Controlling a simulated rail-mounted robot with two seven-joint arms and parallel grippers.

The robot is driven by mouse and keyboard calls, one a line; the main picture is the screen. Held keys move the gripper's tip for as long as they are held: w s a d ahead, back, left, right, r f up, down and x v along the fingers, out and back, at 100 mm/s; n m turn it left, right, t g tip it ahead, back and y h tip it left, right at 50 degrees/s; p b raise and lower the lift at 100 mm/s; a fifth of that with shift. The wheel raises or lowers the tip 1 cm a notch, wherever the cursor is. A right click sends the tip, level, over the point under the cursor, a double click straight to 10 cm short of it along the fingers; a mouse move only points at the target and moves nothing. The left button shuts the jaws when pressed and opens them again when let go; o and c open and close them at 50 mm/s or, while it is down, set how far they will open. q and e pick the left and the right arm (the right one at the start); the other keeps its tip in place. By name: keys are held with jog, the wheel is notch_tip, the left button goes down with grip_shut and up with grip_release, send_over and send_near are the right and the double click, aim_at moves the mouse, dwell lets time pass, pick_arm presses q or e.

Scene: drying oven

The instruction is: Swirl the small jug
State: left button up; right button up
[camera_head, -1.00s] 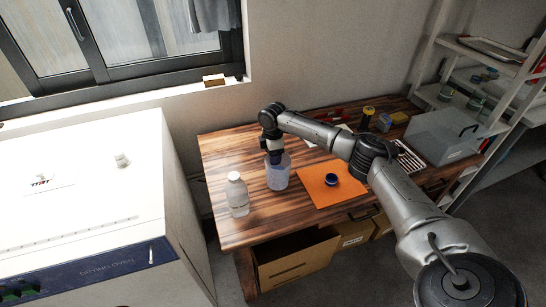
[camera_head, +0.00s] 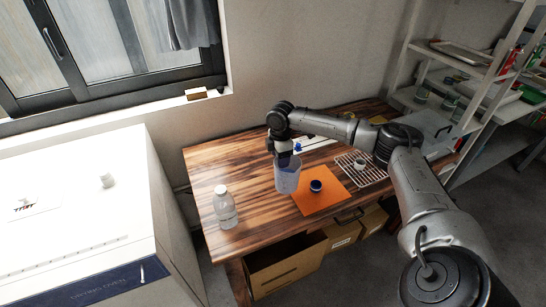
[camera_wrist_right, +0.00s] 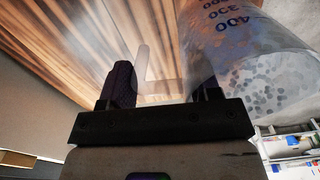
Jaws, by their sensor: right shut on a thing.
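The small jug (camera_head: 287,179) is a clear plastic beaker with dark volume marks and pale speckled contents. In the head view it is over the table's middle, overlapping the left edge of the orange mat. I cannot tell for sure whether its base touches the table. My right gripper (camera_head: 281,155) is at the jug's upper rear side. In the right wrist view the jug (camera_wrist_right: 255,65) fills the upper right, and its clear handle passes between the fingers of the right gripper (camera_wrist_right: 160,88), which are shut on it. My left gripper is not in view.
A clear bottle with a white cap (camera_head: 225,208) stands left of the jug. A round dark-blue item (camera_head: 316,186) lies on the orange mat (camera_head: 325,202). A wire rack (camera_head: 373,176) with a small white cup (camera_head: 360,164) is to the right. The white drying oven (camera_head: 75,200) is at left.

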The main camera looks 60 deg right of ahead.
jog(key=s+r+p, duration=0.3)
jog(key=r+p, duration=0.3)
jog(key=p, duration=0.1)
jog(key=shift+d, duration=0.3)
dwell(0.5)
jog(key=shift+s, duration=0.15)
